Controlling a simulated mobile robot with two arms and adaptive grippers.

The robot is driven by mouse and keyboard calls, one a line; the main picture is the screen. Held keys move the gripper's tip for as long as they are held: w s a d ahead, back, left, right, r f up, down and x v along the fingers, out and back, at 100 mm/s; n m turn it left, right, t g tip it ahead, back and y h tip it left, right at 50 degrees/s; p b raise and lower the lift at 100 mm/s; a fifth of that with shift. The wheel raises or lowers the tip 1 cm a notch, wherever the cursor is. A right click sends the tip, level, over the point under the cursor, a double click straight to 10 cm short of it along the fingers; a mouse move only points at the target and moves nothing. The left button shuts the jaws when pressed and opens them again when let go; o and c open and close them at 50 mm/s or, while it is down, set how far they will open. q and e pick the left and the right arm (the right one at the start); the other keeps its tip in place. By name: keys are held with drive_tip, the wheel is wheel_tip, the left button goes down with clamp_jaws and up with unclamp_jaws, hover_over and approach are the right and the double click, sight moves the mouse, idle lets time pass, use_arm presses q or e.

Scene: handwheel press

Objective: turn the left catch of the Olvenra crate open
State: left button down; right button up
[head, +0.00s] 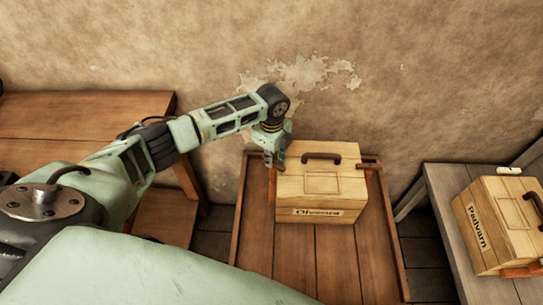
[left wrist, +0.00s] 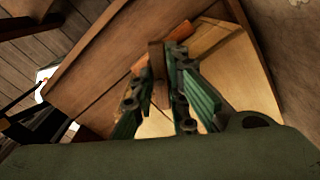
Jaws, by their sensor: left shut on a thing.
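The Olvenra crate (head: 336,187), pale wood with a dark top handle (head: 321,157) and a name label on its front, stands on a brown wooden table (head: 278,250). Its left catch (head: 272,184) is a reddish-brown piece at the left side, partly hidden by my gripper. My left gripper (head: 273,161) is at that side, shut on the catch. In the left wrist view the fingers (left wrist: 164,70) close around a brown piece of the catch (left wrist: 157,57), beside the crate's pale wall (left wrist: 225,50). The exact angle of the catch is hard to tell. My right gripper is not in view.
A right catch (head: 371,168) shows on the crate's other side. The Padvarn crate (head: 493,222) stands on a grey table (head: 440,185) at the right. A brown bench (head: 75,115) is at the left. The table front is clear, with raised side edges.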

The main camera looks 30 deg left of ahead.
use_arm(q)
drive_tip(key=m, duration=0.5)
drive_tip(key=shift+w+d+m, duration=0.1)
drive_tip(key=shift+w+m, duration=0.05)
drive_tip(key=shift+m, duration=0.15)
drive_tip(key=m, duration=0.5)
drive_tip(key=shift+w+d+m, duration=0.1)
drive_tip(key=shift+m, duration=0.2)
drive_tip(key=c, duration=1.7)
unclamp_jaws()
drive_tip(key=shift+r, duration=0.15)
wheel_tip(320, 180, up, 12)
drive_tip(key=shift+f, duration=0.1)
